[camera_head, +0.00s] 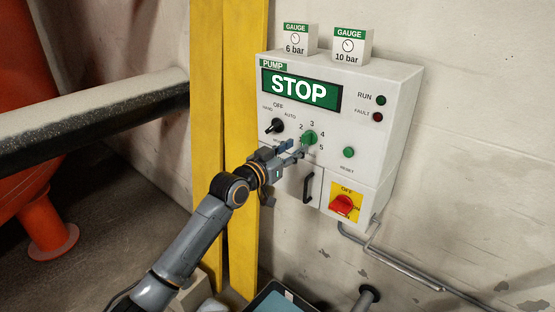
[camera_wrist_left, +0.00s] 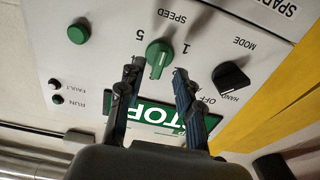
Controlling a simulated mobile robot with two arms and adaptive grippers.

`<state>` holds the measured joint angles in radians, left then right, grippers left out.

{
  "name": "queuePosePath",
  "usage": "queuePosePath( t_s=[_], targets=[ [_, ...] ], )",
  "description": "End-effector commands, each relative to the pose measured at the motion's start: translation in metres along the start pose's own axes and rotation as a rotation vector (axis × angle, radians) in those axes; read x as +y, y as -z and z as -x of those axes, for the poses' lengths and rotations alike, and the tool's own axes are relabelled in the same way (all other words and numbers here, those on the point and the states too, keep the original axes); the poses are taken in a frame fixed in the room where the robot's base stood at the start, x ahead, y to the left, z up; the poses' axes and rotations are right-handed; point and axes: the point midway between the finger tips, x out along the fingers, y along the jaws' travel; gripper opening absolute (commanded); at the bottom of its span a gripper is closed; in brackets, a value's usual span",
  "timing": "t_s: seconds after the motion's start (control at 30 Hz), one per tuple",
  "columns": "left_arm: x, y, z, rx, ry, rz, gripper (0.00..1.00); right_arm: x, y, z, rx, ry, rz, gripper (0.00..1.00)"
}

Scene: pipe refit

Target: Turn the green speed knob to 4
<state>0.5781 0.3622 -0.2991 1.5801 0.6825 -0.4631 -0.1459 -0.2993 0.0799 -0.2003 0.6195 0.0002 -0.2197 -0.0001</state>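The green speed knob (camera_head: 309,137) is on the white pump panel, with 2, 3, 4 and 5 printed around it. In the left wrist view, which is upside down to the panel, the knob (camera_wrist_left: 159,55) carries a pale line pointing down the picture, roughly where 3 would lie. The exact setting is hard to read. My left gripper (camera_head: 300,151) is just below the knob in the head view. Its fingers (camera_wrist_left: 156,80) are open, apart and empty, with tips near either side of the knob; contact cannot be told. My right gripper is not in view.
The display (camera_head: 300,90) reads STOP. A black mode knob (camera_head: 275,126) is left of the speed knob, a green reset button (camera_head: 348,152) right. A black handle (camera_head: 308,188) and red switch (camera_head: 342,205) are below. Two gauge boxes (camera_head: 300,40) (camera_head: 351,46) stand on top.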

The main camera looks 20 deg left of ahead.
Motion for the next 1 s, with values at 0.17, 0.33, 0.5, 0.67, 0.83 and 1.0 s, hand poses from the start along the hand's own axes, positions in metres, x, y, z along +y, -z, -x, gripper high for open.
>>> queuePosePath(
  t_s=[0.17, 0.33, 0.5, 0.67, 0.83, 1.0],
  targets=[
    [-0.001, -0.002, 0.037, -0.004, 0.001, -0.003, 0.35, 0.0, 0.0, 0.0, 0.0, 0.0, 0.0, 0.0],
    [0.0, -0.002, 0.064, -0.003, 0.001, -0.002, 0.35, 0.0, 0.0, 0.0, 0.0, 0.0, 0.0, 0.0],
    [0.0, -0.001, 0.077, -0.003, 0.0, -0.001, 0.35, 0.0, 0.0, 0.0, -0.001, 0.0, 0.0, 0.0],
    [0.0, -0.001, 0.079, -0.002, 0.0, 0.0, 0.35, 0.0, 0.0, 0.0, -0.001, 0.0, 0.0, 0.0],
    [0.0, -0.001, 0.079, -0.002, 0.0, 0.0, 0.35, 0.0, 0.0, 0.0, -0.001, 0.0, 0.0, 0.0],
    [-0.001, -0.004, 0.078, -0.006, 0.002, 0.001, 0.35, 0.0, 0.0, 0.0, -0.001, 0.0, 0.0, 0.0]
  ],
)
